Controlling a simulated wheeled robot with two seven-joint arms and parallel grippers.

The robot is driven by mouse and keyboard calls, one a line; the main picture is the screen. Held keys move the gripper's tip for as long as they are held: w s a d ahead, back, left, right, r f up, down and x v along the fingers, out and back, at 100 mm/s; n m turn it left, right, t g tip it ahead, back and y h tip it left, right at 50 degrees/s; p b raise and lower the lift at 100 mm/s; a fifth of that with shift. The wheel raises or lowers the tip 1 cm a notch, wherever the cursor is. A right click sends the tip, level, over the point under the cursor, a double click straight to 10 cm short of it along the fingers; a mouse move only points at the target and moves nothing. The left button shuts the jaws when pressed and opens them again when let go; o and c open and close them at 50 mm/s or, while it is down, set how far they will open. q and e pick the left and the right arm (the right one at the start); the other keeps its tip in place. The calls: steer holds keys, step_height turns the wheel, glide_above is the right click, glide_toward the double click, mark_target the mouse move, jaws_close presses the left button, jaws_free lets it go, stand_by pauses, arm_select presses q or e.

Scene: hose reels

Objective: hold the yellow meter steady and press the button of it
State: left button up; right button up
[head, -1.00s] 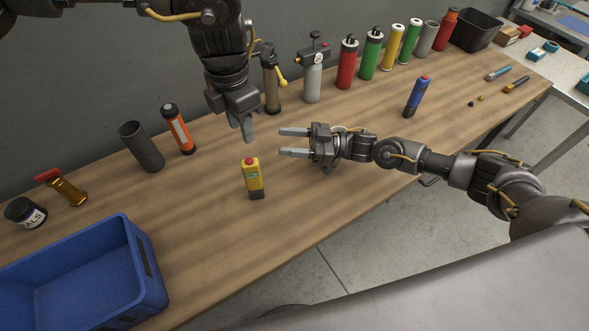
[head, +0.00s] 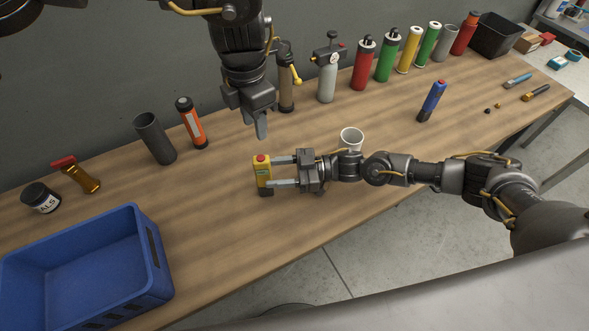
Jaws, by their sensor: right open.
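The yellow meter (head: 263,173) stands upright on the wooden table, with a red button (head: 261,158) on its top and a dark base. My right gripper (head: 272,172) is open, reaching in from the right. Its two fingers lie level at the meter, one at the far side and one at the near side; I cannot tell whether they touch it. My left gripper (head: 261,130) hangs above and behind the meter, fingers pointing down, apart from it. Its fingers overlap in this view, so its opening is unclear.
A white cup (head: 351,138) stands just behind my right wrist. A blue crate (head: 150,255) is at the front left. A grey tube (head: 155,138) and an orange canister (head: 191,123) stand at the left.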

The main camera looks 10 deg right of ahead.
mark_target(263, 174)
steer(key=shift+w+a, duration=0.15)
steer(key=shift+a, duration=1.5)
steer(key=c, duration=1.1)
arm_select(q)
jaws_close()
arm_select(e)
jaws_close()
arm_select(q)
steer(key=shift+d, duration=0.1)
